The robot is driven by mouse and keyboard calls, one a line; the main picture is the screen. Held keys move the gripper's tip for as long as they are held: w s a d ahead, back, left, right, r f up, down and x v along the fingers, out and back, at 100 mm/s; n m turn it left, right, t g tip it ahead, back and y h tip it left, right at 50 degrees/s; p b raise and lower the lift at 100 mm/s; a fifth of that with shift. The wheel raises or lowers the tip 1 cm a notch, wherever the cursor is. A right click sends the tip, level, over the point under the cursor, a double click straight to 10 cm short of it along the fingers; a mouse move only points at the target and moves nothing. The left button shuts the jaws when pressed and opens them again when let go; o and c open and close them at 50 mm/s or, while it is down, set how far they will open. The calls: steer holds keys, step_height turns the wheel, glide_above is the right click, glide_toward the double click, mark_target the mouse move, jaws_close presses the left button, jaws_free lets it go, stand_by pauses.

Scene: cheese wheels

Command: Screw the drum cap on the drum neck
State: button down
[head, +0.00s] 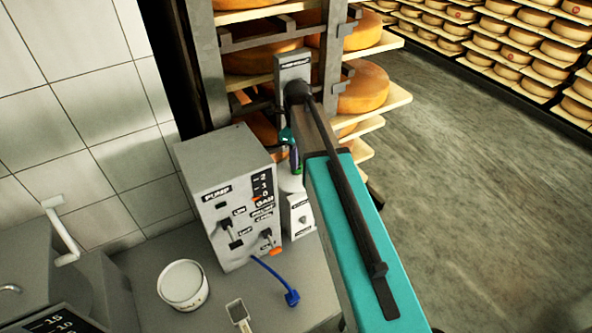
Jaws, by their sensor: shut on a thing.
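I cannot make out the drum, its neck or the drum cap in the head view. A long teal and dark arm-like body (350,225) runs from the bottom right up toward the cheese rack and covers the middle of the picture.
A grey pump box (232,185) with switches stands on the grey counter (150,312). Before it are a white round tub (183,284) and a blue hose connector (292,298). A green-topped bottle (289,165) stands beside it. Cheese racks fill the back; floor (455,185) at right is clear.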

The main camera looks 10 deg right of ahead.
stand_by(0.3)
steer(key=c, duration=1.6)
jaws_free()
steer(key=shift+r, duration=0.15)
steer(key=shift+r+b, duration=0.95)
steer(key=shift+r, duration=0.4)
steer(key=shift+s+r, duration=0.2)
steer(key=shift+s, duration=0.05)
steer(key=shift+s+r+b, duration=0.25)
steer(key=shift+s+b, duration=0.5)
steer(key=shift+s, duration=1.85)
steer(key=shift+s+r+b, duration=0.25)
steer(key=shift+s+b, duration=0.55)
steer(key=shift+s, duration=1.8)
steer(key=shift+s+r+b, duration=0.25)
steer(key=shift+s+b, duration=0.5)
steer(key=shift+s, duration=1.85)
steer(key=shift+c, duration=0.4)
